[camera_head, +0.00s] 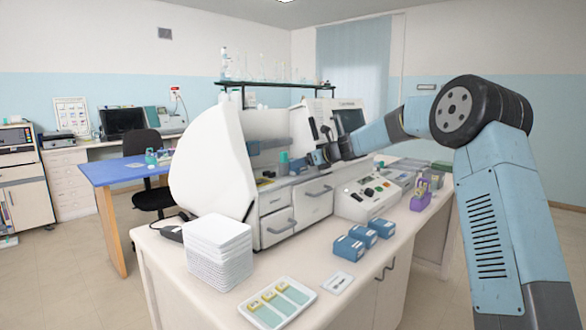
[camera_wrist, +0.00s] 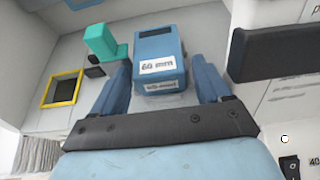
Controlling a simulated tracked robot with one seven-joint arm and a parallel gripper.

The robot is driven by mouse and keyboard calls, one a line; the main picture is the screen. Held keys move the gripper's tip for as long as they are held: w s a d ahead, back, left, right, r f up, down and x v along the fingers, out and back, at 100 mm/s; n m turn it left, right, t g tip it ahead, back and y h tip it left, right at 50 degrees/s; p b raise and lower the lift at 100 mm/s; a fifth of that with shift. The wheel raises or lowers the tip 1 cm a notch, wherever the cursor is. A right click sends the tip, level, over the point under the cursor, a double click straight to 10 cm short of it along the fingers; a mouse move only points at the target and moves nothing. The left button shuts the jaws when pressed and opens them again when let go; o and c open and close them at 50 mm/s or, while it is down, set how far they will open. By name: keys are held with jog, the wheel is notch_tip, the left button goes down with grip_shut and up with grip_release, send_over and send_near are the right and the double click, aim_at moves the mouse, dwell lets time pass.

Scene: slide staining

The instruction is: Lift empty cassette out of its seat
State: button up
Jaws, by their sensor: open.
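A blue cassette (camera_wrist: 160,48) with a white "60 mm" label sits inside the white machine (camera_head: 215,165), in the wrist view. My gripper (camera_wrist: 162,72) is open, with one finger on each side of the cassette. I cannot tell whether the fingers touch it. In the head view my gripper (camera_head: 318,158) reaches into the machine's front opening, and the cassette cannot be made out there.
A teal part (camera_wrist: 103,43) stands left of the cassette, and a dark bar (camera_wrist: 275,52) lies to the right. On the bench are several blue boxes (camera_head: 364,238), a tray with slides (camera_head: 277,302), a white stack (camera_head: 218,255) and a purple rack (camera_head: 421,199).

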jog(key=c, duration=0.9)
jog(key=shift+c, duration=0.3)
jog(key=shift+r, duration=0.15)
